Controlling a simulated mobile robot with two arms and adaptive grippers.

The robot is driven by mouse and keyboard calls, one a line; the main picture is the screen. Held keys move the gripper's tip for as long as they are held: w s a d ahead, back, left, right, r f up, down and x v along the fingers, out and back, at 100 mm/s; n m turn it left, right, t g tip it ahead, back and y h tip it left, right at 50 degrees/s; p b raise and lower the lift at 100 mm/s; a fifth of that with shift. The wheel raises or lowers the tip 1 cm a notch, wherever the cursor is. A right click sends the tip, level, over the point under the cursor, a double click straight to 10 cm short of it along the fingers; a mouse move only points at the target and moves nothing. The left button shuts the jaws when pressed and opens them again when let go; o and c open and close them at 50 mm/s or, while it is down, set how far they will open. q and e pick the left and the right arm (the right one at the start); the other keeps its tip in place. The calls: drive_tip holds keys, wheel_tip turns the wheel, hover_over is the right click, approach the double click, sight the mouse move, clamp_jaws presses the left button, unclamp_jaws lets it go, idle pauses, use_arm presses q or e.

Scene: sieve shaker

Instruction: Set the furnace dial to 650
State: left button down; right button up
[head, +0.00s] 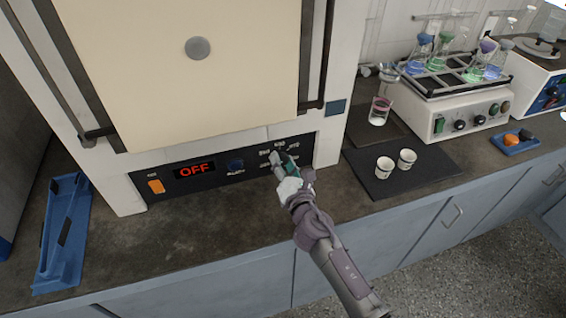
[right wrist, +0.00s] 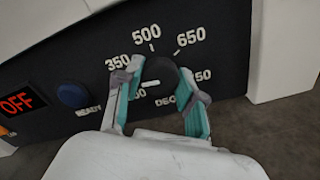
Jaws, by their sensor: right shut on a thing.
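The furnace (head: 180,60) has a black control panel along its lower front. Its display (head: 193,170) reads OFF in red; it also shows in the right wrist view (right wrist: 17,104). The round black dial (right wrist: 160,72) has marks for 350, 500 and 650 around it, with further numbers partly hidden. A white line on the dial's lower left lies near the partly covered low number. My right gripper (right wrist: 158,80) is shut on the dial, one finger on each side. In the head view the gripper (head: 281,163) covers most of the dial. My left gripper is not in view.
An orange switch (head: 156,186) and a blue READY button (right wrist: 73,95) are on the panel. A blue tray (head: 48,270) lies at the left. Two white cups (head: 384,167) stand on a dark mat (head: 430,180), with a shaker (head: 465,112) behind.

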drive_tip(key=o, duration=1.1)
drive_tip(key=shift+o, duration=0.2)
drive_tip(key=v, duration=1.2)
